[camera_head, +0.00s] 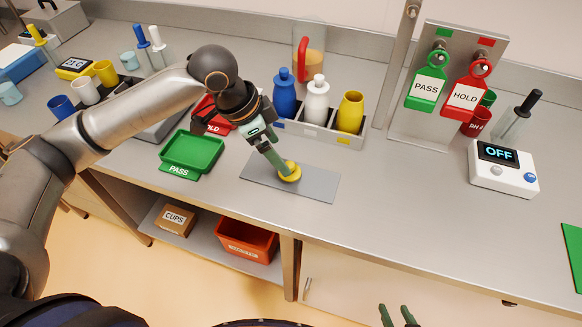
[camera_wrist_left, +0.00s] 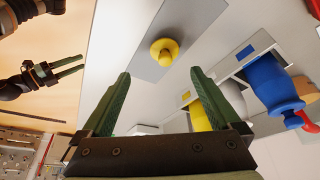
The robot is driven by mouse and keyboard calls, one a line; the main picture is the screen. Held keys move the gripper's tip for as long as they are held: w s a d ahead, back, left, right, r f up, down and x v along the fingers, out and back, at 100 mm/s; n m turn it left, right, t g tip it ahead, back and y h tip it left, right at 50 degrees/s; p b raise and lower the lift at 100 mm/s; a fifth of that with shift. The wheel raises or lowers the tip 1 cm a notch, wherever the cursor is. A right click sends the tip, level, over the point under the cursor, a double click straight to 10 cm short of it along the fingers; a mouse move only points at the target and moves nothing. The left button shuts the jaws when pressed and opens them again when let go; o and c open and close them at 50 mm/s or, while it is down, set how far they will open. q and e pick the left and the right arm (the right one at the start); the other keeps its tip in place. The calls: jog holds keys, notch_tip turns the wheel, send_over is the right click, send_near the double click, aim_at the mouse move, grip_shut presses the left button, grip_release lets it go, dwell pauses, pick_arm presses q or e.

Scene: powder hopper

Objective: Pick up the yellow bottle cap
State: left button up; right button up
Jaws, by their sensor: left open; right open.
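The yellow bottle cap (camera_head: 290,173) lies on a grey mat (camera_head: 318,184) on the steel counter. In the left wrist view the cap (camera_wrist_left: 163,51) is a round yellow disc with a raised knob. My left gripper (camera_head: 278,165) is open over the cap, and its fingers overlap part of it in the head view. In the left wrist view the cap shows beyond and between the open green fingertips (camera_wrist_left: 160,74), with nothing held. My right gripper (camera_head: 397,312) is open and empty at the bottom edge, away from the cap. The yellow bottle (camera_head: 350,112) stands uncapped in the rack.
Blue (camera_head: 284,95) and white (camera_head: 317,98) capped bottles share the rack (camera_head: 318,133) behind the mat. A green PASS tray (camera_head: 192,152) is left of the mat. A white OFF device (camera_head: 503,168) stands at right. The counter right of the mat is clear.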

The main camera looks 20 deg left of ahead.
aim_at(289, 164)
pick_arm(q)
jog(key=x, duration=0.8)
jog(key=shift+w+a, duration=0.2)
jog(key=shift+w, duration=0.2)
jog(key=shift+r, duration=0.1)
jog(key=c, duration=1.4)
jog(key=shift+r, duration=0.1)
jog(key=shift+c, duration=0.2)
